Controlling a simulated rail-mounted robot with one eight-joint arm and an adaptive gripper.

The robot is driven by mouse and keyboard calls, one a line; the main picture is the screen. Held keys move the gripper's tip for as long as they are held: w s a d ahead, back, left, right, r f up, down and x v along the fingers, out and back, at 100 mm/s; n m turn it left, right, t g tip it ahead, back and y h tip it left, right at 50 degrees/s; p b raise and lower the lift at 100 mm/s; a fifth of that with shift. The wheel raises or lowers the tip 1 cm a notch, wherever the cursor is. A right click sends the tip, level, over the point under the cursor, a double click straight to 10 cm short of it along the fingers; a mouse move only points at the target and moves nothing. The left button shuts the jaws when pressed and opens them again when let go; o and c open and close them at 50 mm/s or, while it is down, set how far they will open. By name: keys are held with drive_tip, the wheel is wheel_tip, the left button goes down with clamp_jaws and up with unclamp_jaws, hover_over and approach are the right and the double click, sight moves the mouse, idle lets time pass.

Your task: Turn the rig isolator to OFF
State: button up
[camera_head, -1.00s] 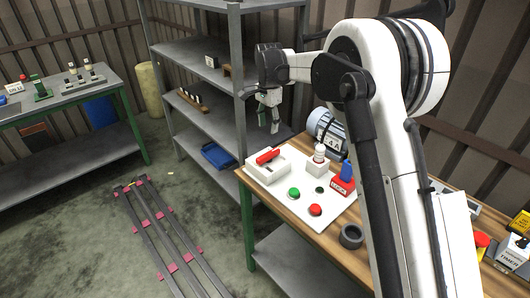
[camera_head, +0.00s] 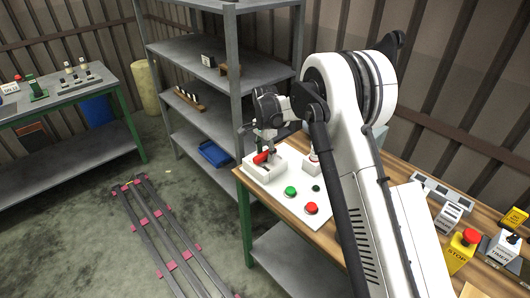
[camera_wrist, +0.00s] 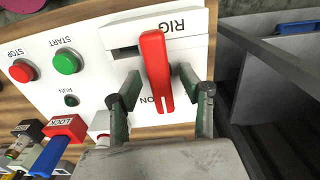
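The rig isolator is a white box (camera_head: 268,170) with a red lever (camera_head: 261,157) at the left end of the panel on the wooden bench. In the wrist view the red lever (camera_wrist: 155,68) lies with its free end beside the "ON" mark, and "RIG" is printed on the box (camera_wrist: 190,28). My gripper (camera_head: 258,146) is down at the lever. In the wrist view my gripper (camera_wrist: 160,78) is open, with one finger on each side of the lever. Gaps show between fingers and lever; contact is not visible. Part of the "ON" mark is hidden.
The green START button (camera_wrist: 67,61), red STOP button (camera_wrist: 22,70) and a red LOCK piece (camera_wrist: 65,128) share the panel area. A grey shelf unit (camera_head: 235,90) stands close behind my gripper. A yellow STOP box (camera_head: 461,252) sits farther right on the bench.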

drive_tip(key=shift+c, duration=0.3)
clamp_jaws()
drive_tip(key=shift+f+n+b, duration=0.1)
drive_tip(key=shift+n+b, duration=0.3)
drive_tip(key=shift+b, duration=0.1)
drive_tip(key=n+b, duration=0.2)
drive_tip(key=b, duration=0.1)
drive_tip(key=shift+f+n, duration=0.1)
drive_tip(key=shift+n, duration=0.2)
drive_tip(key=n+b, duration=0.4)
drive_tip(key=n, duration=0.1)
drive_tip(key=shift+n+b, duration=0.3)
drive_tip(key=shift+b, duration=0.1)
drive_tip(key=n+b, duration=0.2)
drive_tip(key=n, duration=0.2)
drive_tip(key=shift+r+n+b, duration=0.2)
drive_tip(key=shift+n+b, duration=0.85)
drive_tip(key=shift+n, duration=1.45)
